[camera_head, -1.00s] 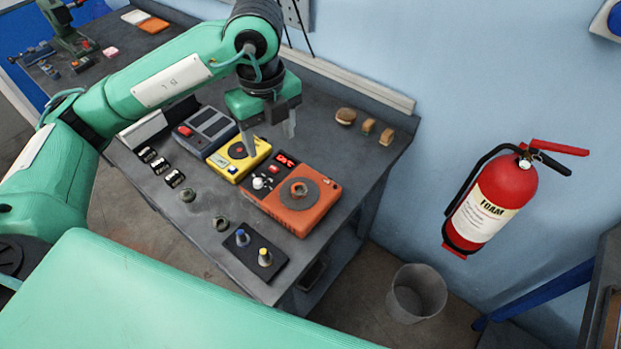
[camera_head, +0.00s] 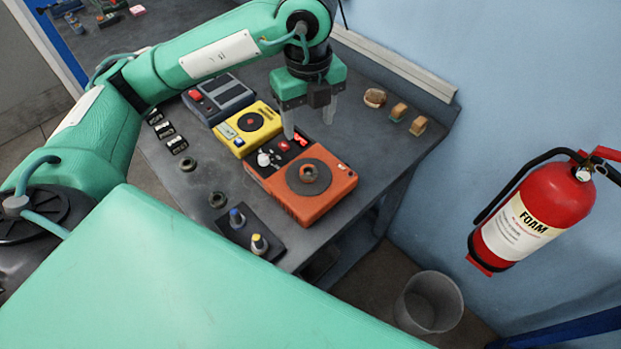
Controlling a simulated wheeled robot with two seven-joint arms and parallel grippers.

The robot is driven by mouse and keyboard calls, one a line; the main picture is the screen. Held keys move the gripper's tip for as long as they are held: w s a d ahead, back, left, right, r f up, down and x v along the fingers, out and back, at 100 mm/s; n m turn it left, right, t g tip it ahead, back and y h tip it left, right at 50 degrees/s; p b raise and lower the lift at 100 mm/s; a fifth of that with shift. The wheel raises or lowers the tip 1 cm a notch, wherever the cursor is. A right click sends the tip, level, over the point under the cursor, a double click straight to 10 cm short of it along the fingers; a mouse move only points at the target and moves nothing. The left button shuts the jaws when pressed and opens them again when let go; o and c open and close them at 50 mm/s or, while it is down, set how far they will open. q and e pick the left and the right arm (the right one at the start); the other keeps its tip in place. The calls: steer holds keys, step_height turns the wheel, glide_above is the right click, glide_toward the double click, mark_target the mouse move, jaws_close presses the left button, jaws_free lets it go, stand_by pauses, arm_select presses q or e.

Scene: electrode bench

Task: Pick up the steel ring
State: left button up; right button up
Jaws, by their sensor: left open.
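Two small dark metal rings lie on the bench. One ring (camera_head: 188,164) is beside the yellow device, and the other ring (camera_head: 217,199) is nearer the front edge. A third, brownish ring-shaped piece (camera_head: 309,172) sits on the dark round plate of the orange device (camera_head: 318,207). I cannot tell by colour which of them is steel. My left gripper (camera_head: 309,124) points down, open and empty, above the back part of the orange device, behind its round plate. My right gripper is not in view.
A yellow device (camera_head: 268,126) and a grey device (camera_head: 233,98) stand left of the orange one. Several small black pieces lie at left, brown pieces (camera_head: 398,112) at back right.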

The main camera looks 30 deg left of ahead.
arm_select(q)
steer(key=f, duration=0.1)
glide_above(308, 173)
steer(key=f, duration=0.8)
steer(key=shift+s+d+p, duration=0.15)
steer(key=shift+s+p, duration=0.1)
steer(key=shift+p, duration=0.1)
step_height(308, 173, down, 5)
steer(key=shift+w+r+p, duration=0.15)
steer(key=shift+r+p, duration=0.05)
steer(key=shift+p, duration=0.65)
steer(key=shift+f, duration=0.55)
steer(key=c, duration=1)
steer(key=shift+c, duration=1)
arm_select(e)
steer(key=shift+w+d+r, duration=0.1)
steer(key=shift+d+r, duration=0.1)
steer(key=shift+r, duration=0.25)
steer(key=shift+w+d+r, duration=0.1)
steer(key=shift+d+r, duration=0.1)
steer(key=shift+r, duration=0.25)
arm_select(q)
steer(key=shift+r, duration=0.1)
